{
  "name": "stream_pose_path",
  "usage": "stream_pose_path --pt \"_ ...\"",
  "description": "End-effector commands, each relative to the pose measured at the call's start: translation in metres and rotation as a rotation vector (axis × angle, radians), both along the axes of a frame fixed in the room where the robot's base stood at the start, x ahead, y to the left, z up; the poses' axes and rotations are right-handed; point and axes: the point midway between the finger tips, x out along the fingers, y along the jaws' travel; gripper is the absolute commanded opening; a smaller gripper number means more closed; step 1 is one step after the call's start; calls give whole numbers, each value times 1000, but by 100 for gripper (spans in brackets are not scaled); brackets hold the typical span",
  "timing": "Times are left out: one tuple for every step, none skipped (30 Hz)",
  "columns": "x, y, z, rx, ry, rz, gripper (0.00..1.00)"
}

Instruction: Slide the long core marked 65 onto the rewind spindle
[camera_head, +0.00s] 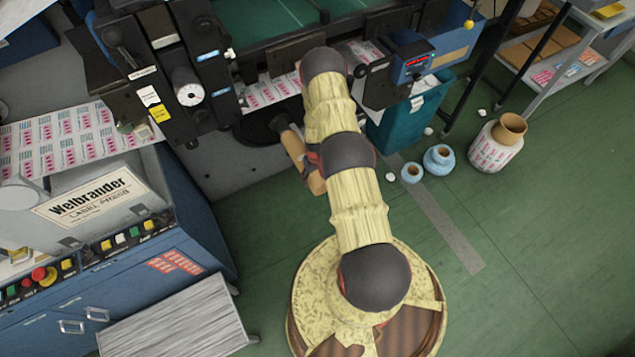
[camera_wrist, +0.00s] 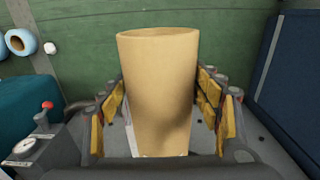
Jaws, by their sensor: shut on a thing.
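A tan cardboard core (camera_wrist: 158,90) stands between my gripper's yellow-padded fingers in the wrist view, its rim at the top of that picture. In the head view the core (camera_head: 298,150) slants from upper left to lower right beside my arm. My gripper (camera_wrist: 160,110) is shut on it; in the head view my arm mostly hides the gripper. A dark shaft (camera_head: 279,123), apparently the rewind spindle, meets the core's upper-left end in front of a black disc (camera_head: 255,130). I cannot tell whether the core is around it. No 65 mark is readable.
A teal bin (camera_head: 405,125) stands right of my arm. Small blue rolls (camera_head: 438,158) and a large printed roll (camera_head: 492,150) lie on the green floor, otherwise clear at lower right.

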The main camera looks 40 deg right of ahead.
Motion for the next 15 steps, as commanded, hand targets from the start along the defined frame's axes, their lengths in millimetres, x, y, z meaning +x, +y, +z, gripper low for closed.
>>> stream_pose_path --pt "4 -1 -1 -1 -2 1 24" --pt "6 -1 -1 -1 -1 1 24" --pt "8 -2 -1 -1 -1 0 24" --pt "10 -3 -1 -1 -1 0 24" --pt "12 -3 -2 -1 -2 0 24" --pt "14 -4 -2 -1 -2 0 24" --pt "16 -4 -2 -1 -1 0 24" --pt "18 -4 -2 0 -1 1 24" --pt "20 -5 -2 0 0 1 24" --pt "22 -6 -2 -1 -1 1 24" --pt "24 -6 -2 -1 -2 1 24" --pt "27 -7 -1 -1 -2 1 24" --pt "29 -7 -1 -1 -2 1 24" --pt "31 -8 -1 -1 -2 1 24" --pt "33 -8 -1 -1 -1 1 24"
